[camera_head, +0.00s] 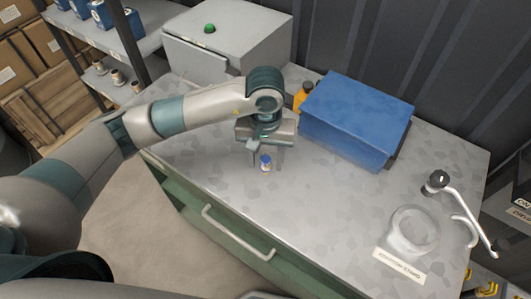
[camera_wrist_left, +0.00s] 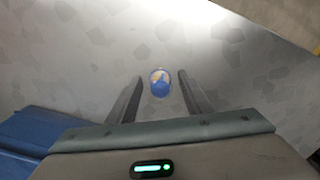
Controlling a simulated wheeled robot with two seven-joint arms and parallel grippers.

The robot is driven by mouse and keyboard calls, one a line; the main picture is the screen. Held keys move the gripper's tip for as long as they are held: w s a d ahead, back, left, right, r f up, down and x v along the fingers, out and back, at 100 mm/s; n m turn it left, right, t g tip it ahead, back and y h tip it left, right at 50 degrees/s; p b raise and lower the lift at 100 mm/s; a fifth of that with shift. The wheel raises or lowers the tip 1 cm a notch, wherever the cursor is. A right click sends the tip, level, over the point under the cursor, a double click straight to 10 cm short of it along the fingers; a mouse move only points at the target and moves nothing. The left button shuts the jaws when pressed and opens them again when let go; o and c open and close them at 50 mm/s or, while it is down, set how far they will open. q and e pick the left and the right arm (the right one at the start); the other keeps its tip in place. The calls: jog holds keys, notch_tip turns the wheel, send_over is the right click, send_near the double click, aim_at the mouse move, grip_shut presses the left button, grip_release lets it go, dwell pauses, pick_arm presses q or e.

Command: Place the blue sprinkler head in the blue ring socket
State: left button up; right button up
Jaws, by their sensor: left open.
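The blue sprinkler head (camera_head: 265,162) is a small piece with a blue body and a paler part, on the grey worktop below my left gripper. My left gripper (camera_head: 266,159) is open and points down, with its fingers on either side of the head. In the left wrist view the sprinkler head (camera_wrist_left: 160,84) shows between the two fingertips (camera_wrist_left: 160,77), with gaps on both sides. No blue ring socket can be made out in these views. My right gripper is not in view.
A large blue box (camera_head: 357,112) stands right of the gripper, with an orange bottle (camera_head: 303,96) beside it. A grey case with a green button (camera_head: 209,29) stands behind. A pale round stand (camera_head: 412,231) and a metal lever (camera_head: 468,214) are at right. The front middle worktop is clear.

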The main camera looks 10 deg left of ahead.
aim_at(266, 158)
pick_arm(q)
jog(key=shift+r, duration=0.2)
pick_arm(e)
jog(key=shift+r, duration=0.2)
pick_arm(q)
jog(key=shift+r, duration=0.25)
notch_tip(266, 158, up, 10)
jog(key=b, duration=0.4)
jog(key=shift+f, duration=0.1)
jog(key=shift+r, duration=0.75)
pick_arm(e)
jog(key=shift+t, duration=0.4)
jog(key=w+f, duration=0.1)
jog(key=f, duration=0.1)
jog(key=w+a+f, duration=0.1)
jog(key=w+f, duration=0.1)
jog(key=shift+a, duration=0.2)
pick_arm(q)
jog(key=shift+o, duration=0.4)
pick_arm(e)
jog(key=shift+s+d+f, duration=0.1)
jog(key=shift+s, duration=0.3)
